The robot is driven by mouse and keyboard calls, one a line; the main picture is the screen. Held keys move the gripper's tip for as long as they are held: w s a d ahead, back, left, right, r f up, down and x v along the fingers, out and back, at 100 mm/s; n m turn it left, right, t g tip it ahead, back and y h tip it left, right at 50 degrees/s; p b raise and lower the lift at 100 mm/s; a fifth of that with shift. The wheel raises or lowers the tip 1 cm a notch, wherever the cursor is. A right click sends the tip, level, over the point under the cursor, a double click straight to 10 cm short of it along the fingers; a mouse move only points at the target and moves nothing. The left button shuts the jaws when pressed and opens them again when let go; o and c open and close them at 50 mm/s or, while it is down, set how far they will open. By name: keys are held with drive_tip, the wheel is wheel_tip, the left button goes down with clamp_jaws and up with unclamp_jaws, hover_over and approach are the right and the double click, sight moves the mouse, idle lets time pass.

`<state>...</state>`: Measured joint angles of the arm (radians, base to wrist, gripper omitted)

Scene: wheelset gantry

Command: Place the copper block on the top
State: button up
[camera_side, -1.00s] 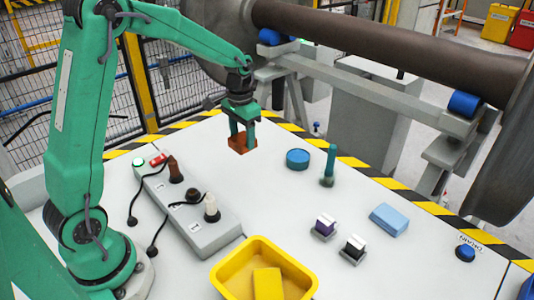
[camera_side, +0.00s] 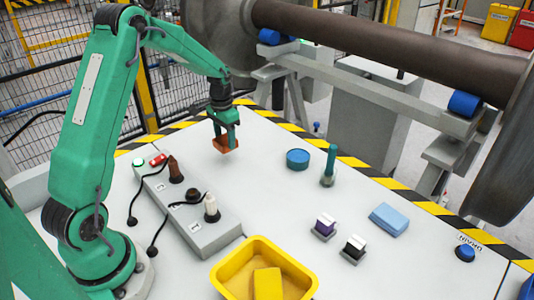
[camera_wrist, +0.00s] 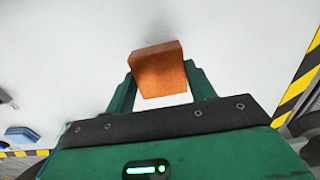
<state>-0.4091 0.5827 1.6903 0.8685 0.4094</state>
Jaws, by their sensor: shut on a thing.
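The copper block (camera_side: 225,145) is orange-brown and box-shaped. My gripper (camera_side: 224,138) is shut on it, with the green fingers on either side, at the back left of the white table (camera_side: 270,190). The block appears to be held above the table, slightly tilted. In the wrist view the copper block (camera_wrist: 160,69) sits between the two fingertips (camera_wrist: 158,75), with the pale table beyond it. Which surface the task calls the top cannot be told from these frames.
A grey control box (camera_side: 205,230) with knobs stands left of centre. A blue round tin (camera_side: 298,158), a green upright tool (camera_side: 329,166), two small switch blocks (camera_side: 325,225), a blue sponge (camera_side: 389,219) and a yellow tray (camera_side: 228,285) stand on the table. The middle is clear.

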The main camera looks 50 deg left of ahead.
sight(225, 147)
drive_tip(key=shift+a+f, duration=0.1)
drive_tip(key=shift+a, duration=0.2)
drive_tip(key=shift+f, duration=0.1)
drive_tip(key=shift+w+f, duration=0.1)
drive_tip(key=shift+f, duration=1.8)
drive_tip(key=shift+f, duration=0.1)
drive_tip(key=o, duration=1.4)
drive_tip(key=shift+f, duration=0.1)
